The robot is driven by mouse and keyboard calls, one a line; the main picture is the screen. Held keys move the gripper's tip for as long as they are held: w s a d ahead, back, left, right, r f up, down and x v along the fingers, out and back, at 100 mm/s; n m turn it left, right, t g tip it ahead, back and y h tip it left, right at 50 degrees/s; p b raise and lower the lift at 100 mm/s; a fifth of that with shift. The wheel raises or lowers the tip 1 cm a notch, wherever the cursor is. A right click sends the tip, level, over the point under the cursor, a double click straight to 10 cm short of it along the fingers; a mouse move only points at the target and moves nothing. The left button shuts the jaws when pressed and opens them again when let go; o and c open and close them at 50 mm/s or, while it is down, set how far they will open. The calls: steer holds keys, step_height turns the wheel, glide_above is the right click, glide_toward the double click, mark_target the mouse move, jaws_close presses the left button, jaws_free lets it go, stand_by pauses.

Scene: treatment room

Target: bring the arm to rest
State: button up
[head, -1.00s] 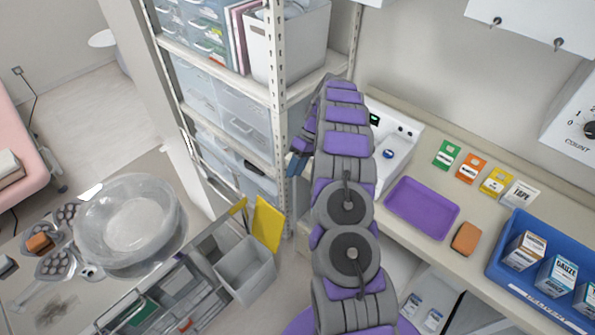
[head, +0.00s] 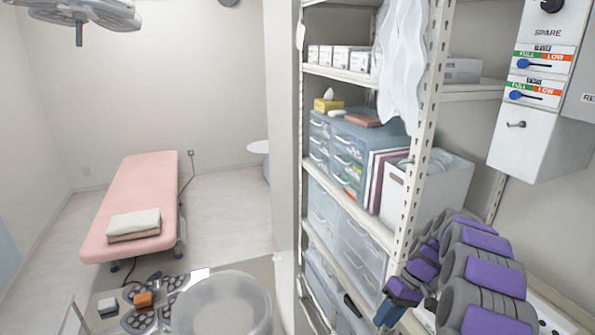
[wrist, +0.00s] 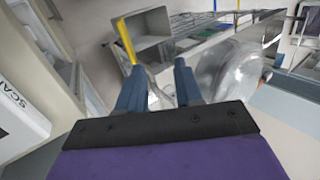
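My arm, grey and purple, rises at the lower right of the head view. In the head view my gripper (head: 396,304) is only partly seen, beside the front of the shelf rack. In the wrist view my gripper (wrist: 156,78) shows two blue-grey fingers standing apart, with nothing between them. Beyond the fingers are a grey bin (wrist: 150,48) and a yellow board (wrist: 126,40), both apart from the fingers as far as I can tell.
The shelf rack (head: 424,135) with drawers stands close to my arm. A clear round basin (head: 222,305) stands on a cart at the bottom. A pink bed (head: 135,195) is at the left. A white wall box (head: 545,140) hangs at the right.

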steer(key=s+a+r+h, duration=0.1)
steer(key=s+a+r, duration=0.25)
steer(key=s, duration=0.25)
steer(key=s+a+r+m+h, duration=0.1)
steer(key=s+a+r, duration=0.2)
steer(key=s+r, duration=0.25)
steer(key=s+a+r+h, duration=0.1)
steer(key=s+a+r, duration=0.25)
steer(key=s, duration=0.25)
steer(key=s+m+t+h, duration=0.1)
steer(key=s+m+h, duration=0.1)
steer(key=s, duration=1.8)
steer(key=shift+d+f+m+h, duration=0.2)
steer(key=shift+m+h, duration=0.1)
steer(key=shift+h, duration=0.1)
